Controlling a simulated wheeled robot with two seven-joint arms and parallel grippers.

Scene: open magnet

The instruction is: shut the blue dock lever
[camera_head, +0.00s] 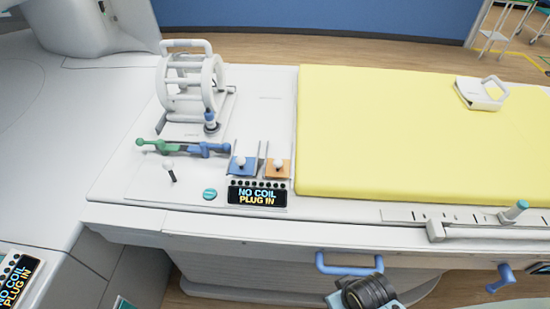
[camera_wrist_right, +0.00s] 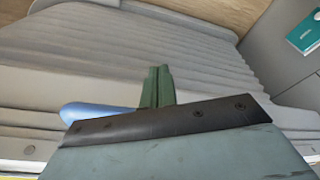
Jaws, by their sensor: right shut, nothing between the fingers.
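A blue bent handle (camera_head: 346,268) sits on the front face of the table, below its edge. A second blue lever (camera_head: 501,279) sticks out of the same face farther right. I cannot tell for sure which one is the dock lever. The dark end of my right arm is just below the first handle in the head view. In the right wrist view my right gripper (camera_wrist_right: 159,85) is shut and empty, with a rounded blue bar (camera_wrist_right: 95,111) close beside its fingers, partly hidden. I cannot tell whether they touch. My left gripper is out of view.
The table top holds a white cage-like coil (camera_head: 190,82), green and blue plugs (camera_head: 183,147), a "NO COIL PLUG IN" display (camera_head: 257,194) and a yellow pad (camera_head: 420,130). A rail with a teal-tipped knob (camera_head: 515,210) runs along the right front edge.

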